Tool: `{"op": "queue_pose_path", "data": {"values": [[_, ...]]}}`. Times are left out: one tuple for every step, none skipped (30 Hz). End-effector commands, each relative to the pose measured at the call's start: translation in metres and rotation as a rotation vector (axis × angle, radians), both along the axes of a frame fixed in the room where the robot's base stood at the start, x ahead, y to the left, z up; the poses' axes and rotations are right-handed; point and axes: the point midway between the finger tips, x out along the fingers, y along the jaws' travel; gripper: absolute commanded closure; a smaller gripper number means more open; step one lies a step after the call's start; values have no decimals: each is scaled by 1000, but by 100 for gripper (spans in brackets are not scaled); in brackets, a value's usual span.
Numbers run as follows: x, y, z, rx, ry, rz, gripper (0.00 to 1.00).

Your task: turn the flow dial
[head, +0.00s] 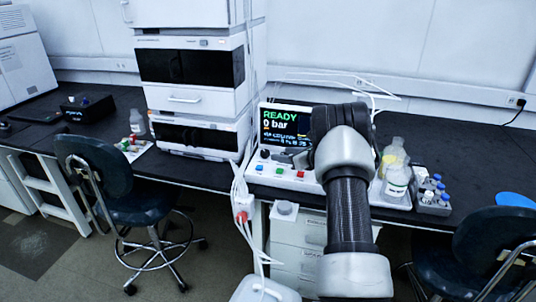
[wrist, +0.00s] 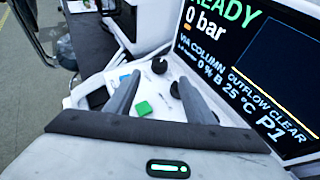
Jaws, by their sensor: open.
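The control panel (head: 252,178) stands on the bench below a lit screen (head: 285,123) reading READY and 0 bar. A black knob (head: 265,154) sits on the panel's left part. In the wrist view two black knobs show, one farther (wrist: 159,66) and one nearer (wrist: 175,90), close to the screen (wrist: 245,75). I cannot read a label telling which is the flow dial. My gripper (wrist: 160,79) is open and empty over the panel. The farther knob shows beyond and between the fingertips; the nearer knob is beside the right finger. My arm hides the gripper in the head view.
Blue (head: 261,170), green (head: 279,172) and red (head: 299,173) buttons line the panel's front. The white instrument stack (head: 187,83) stands to the left, with cables beside it. Bottles (head: 396,179) and a vial rack (head: 432,199) stand right of my arm.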

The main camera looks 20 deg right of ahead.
Motion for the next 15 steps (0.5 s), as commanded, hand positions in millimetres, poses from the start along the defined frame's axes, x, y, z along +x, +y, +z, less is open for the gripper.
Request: {"op": "queue_pose_path", "data": {"values": [[10, 5, -6, 0, -1, 2, 51], [16, 7, -9, 1, -1, 2, 51], [24, 10, -12, -1, 0, 3, 51], [29, 12, -15, -1, 0, 3, 51], [35, 15, -17, 0, 0, 2, 51], [42, 17, -21, 0, 0, 2, 51], [47, 19, -22, -1, -1, 3, 51], [52, 21, -25, 0, 0, 1, 51], [58, 23, -27, 0, -1, 1, 51], [62, 25, -29, 2, -1, 1, 51], [66, 26, -31, 1, -2, 0, 51], [71, 28, -33, -1, -1, 0, 51], [74, 29, -34, 0, 0, 1, 51], [77, 30, -35, 0, -1, 1, 51], [79, 31, -36, 1, -1, 1, 51]]}}
